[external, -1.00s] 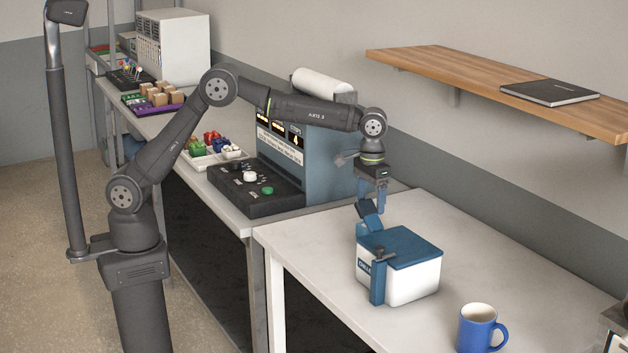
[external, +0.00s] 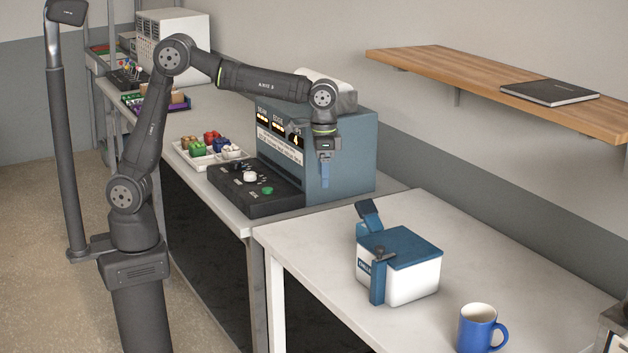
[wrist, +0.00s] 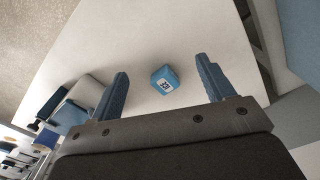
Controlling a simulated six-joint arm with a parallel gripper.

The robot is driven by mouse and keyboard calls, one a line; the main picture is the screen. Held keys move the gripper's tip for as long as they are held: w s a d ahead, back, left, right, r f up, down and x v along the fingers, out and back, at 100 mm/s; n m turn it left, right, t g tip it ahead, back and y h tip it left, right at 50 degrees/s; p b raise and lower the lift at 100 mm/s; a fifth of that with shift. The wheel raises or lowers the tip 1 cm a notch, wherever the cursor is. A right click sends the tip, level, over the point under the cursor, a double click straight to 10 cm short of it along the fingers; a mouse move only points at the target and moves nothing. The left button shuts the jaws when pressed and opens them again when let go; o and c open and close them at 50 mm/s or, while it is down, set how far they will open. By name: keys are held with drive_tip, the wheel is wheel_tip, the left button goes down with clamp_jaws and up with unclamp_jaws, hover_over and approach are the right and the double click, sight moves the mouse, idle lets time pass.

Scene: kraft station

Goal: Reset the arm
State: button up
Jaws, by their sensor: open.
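My gripper (external: 325,184) hangs pointing down in front of the blue-grey side of the console in the external view. In the wrist view its two blue fingers (wrist: 162,68) are spread apart with nothing between them touching either one. I cannot make this cube out in the external view.
A white box with a blue lid (external: 405,248) and raised flap stands on the white table (external: 480,240). A blue mug (external: 478,330) is at its right. The console (external: 345,160), its knob panel (external: 255,190) and a wooden shelf (external: 480,80) are nearby.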

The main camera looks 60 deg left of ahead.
drive_tip(key=a+f+n, duration=0.2)
drive_tip(key=a+n, duration=0.2)
drive_tip(key=a, duration=0.9)
drive_tip(key=a+f+n, duration=0.3)
drive_tip(key=a+n, duration=0.2)
drive_tip(key=a, duration=0.8)
drive_tip(key=a+f+n, duration=0.3)
drive_tip(key=a+n, duration=0.1)
drive_tip(key=a, duration=0.9)
drive_tip(key=shift+s+a+n, duration=0.1)
drive_tip(key=shift+a+n, duration=0.05)
drive_tip(key=shift+n, duration=0.25)
